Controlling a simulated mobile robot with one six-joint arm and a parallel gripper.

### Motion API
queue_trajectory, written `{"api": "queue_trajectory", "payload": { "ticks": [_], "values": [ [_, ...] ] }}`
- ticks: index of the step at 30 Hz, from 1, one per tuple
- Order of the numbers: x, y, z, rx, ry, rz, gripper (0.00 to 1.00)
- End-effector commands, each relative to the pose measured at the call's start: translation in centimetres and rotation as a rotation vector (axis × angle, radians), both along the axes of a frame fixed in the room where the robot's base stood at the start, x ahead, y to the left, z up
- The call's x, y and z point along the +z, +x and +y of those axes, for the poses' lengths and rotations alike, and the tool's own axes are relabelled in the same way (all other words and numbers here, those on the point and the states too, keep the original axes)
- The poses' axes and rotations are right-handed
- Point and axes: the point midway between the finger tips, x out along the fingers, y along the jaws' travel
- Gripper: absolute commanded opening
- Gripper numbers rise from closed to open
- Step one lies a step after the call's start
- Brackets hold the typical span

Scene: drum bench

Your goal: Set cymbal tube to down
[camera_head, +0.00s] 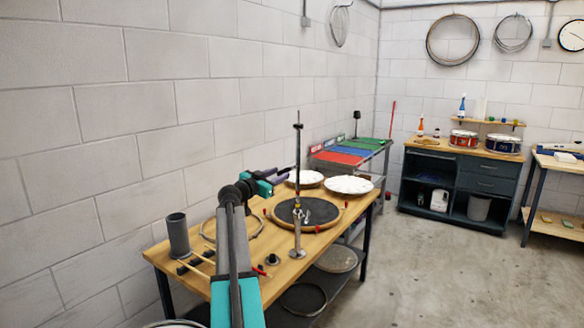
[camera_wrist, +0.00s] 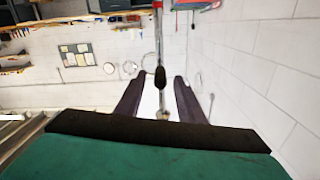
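The cymbal stand's thin upright tube (camera_head: 298,160) rises from the workbench, with a dark tip at the top. Its lower silver part (camera_head: 297,238) stands at the front edge of the round dark pad. My gripper (camera_head: 287,170) is at the left of the tube, about mid-height, with its fingers pointing toward it. In the wrist view, my gripper (camera_wrist: 160,80) has two dark purple fingers spread apart. A thin rod (camera_wrist: 158,35) with a dark knob (camera_wrist: 160,77) shows in line with the gap, clear of both fingers. I cannot tell how far beyond the fingertips it is.
The wooden bench (camera_head: 335,222) carries a round dark pad (camera_head: 308,211), two white discs (camera_head: 348,185) and a grey cylinder (camera_head: 178,235). A table with coloured trays (camera_head: 338,157) stands behind. A dark cabinet with drums (camera_head: 463,139) is at the back. The floor at right is clear.

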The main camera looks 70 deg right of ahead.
Motion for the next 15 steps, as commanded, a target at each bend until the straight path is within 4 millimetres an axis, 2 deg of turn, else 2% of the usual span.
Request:
{"api": "queue_trajectory", "payload": {
  "ticks": [1,15],
  "values": [
    [0.3,-0.2,-0.9,-0.002,0.001,0.001,0.35],
    [0.2,-1.8,-6.8,-0.002,0.001,0.002,0.35]
  ]
}}
